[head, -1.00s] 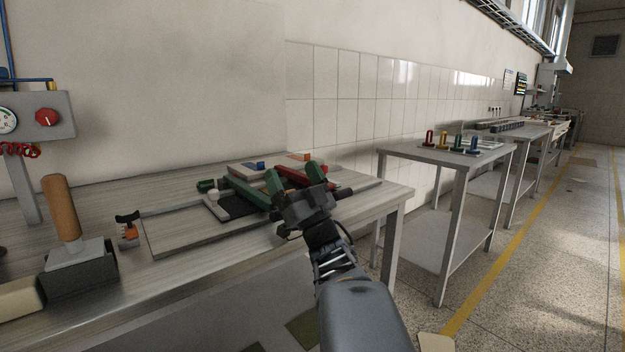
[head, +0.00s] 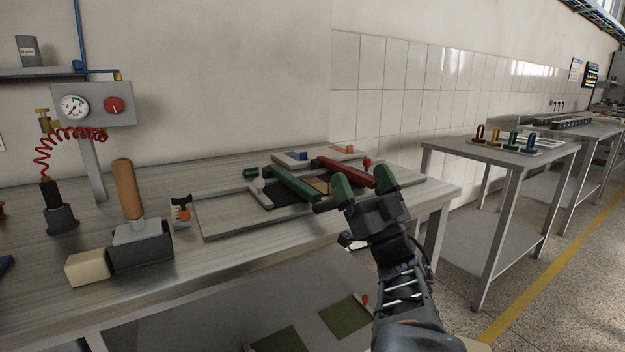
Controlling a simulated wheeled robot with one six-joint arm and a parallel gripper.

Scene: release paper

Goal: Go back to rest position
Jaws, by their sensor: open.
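My gripper (head: 355,190) is in front of the workbench's right end, with its green-tipped fingers spread apart. Nothing shows between the fingers. Behind it on the workbench (head: 225,218) lies a flat board with a dark panel (head: 262,198). A green bar (head: 292,183) lies across the dark panel, to the left of the fingers. A red bar (head: 345,171) lies just behind the fingertips. My gripper and wrist hide part of the board's right side, and I cannot tell whether a finger touches anything there.
A wooden-handled tool stands in a dark block (head: 142,250) at the left, beside a cream block (head: 87,267). A gauge panel (head: 95,105) with a red coiled hose is behind. A second table (head: 500,155) stands at the right. Floor (head: 480,262) shows between the tables.

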